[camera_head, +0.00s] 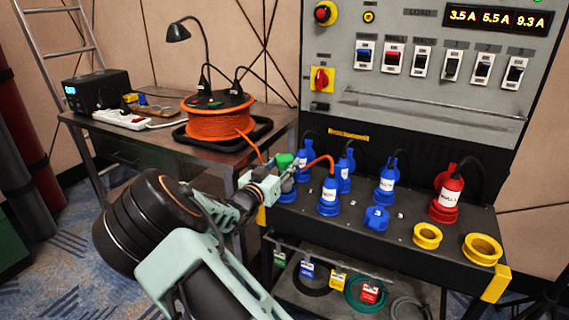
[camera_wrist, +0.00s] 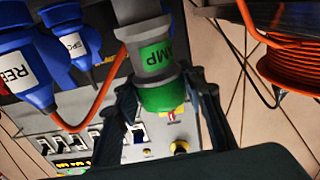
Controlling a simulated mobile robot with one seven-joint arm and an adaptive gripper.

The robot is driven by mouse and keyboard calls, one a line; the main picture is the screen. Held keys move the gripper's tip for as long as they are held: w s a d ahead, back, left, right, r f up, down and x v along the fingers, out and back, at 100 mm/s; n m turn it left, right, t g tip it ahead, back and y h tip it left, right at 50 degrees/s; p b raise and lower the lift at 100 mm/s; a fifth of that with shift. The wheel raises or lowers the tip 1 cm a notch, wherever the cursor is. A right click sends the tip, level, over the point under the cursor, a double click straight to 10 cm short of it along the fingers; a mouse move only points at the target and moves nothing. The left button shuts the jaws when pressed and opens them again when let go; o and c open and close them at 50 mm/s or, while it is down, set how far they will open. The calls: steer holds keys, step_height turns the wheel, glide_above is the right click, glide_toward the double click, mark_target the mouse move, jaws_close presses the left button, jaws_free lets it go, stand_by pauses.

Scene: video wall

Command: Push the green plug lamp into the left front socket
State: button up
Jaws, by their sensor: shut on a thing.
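The lamp plug has a grey body, a green label reading "AMP" and a green end (camera_wrist: 162,97) in the wrist view. In the head view its green top (camera_head: 285,161) shows at the left end of the black socket shelf. My gripper (camera_head: 273,180) is shut on the plug, with one finger on each side of it in the wrist view (camera_wrist: 160,85). A blue part (camera_head: 287,196) shows just below the plug at the shelf's left front. My gripper partly hides it, and I cannot tell whether the plug touches it.
Blue plugs (camera_head: 328,196) stand close right of my gripper, with an orange cable (camera_head: 319,160) beside it. A red plug (camera_head: 447,195), a blue cap (camera_head: 376,218) and yellow rings (camera_head: 427,236) are farther right. An orange cable reel (camera_head: 217,120) stands on the table (camera_head: 150,144) behind.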

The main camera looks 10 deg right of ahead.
mark_target(285, 156)
steer(key=shift+f+b, duration=0.65)
steer(key=shift+f, duration=0.5)
steer(key=o, duration=1.4)
steer(key=shift+c, duration=0.2)
steer(key=shift+o, duration=0.5)
steer(key=o, duration=0.3)
steer(key=shift+r, duration=0.1)
steer(key=shift+r+p, duration=2.35)
steer(key=shift+r, duration=0.65)
